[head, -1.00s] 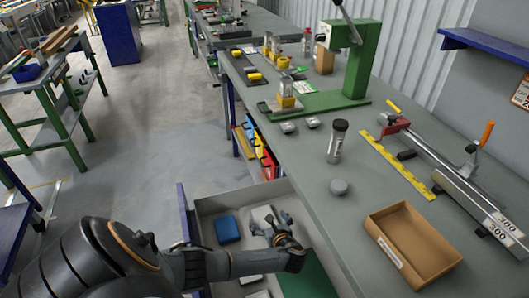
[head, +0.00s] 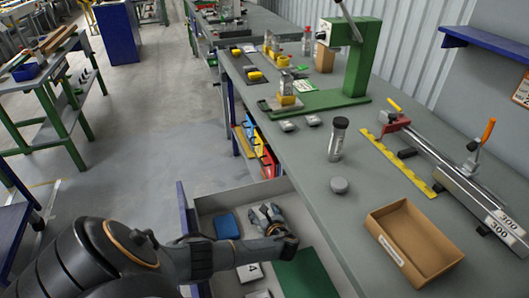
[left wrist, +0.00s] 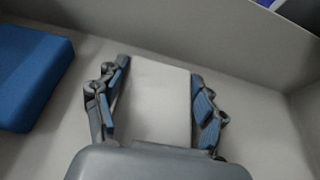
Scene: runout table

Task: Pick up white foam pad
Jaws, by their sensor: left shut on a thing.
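The white foam pad (left wrist: 158,98) is a pale rectangular block between the two fingers of my left gripper (left wrist: 158,100) in the left wrist view. The fingers press on its two long sides, and the palm hides its near end. In the head view my left gripper (head: 266,217) is down inside the open drawer (head: 205,205), and the hand mostly hides the pad there. I cannot tell whether the pad still touches the drawer floor. My right gripper is in neither view.
A blue block (head: 227,226) lies left of the gripper; it also shows in the left wrist view (left wrist: 32,78). A green sheet (head: 305,274) and a white piece marked 4 (head: 250,271) lie nearer. On the bench are a cardboard tray (head: 412,240) and a grey puck (head: 339,185).

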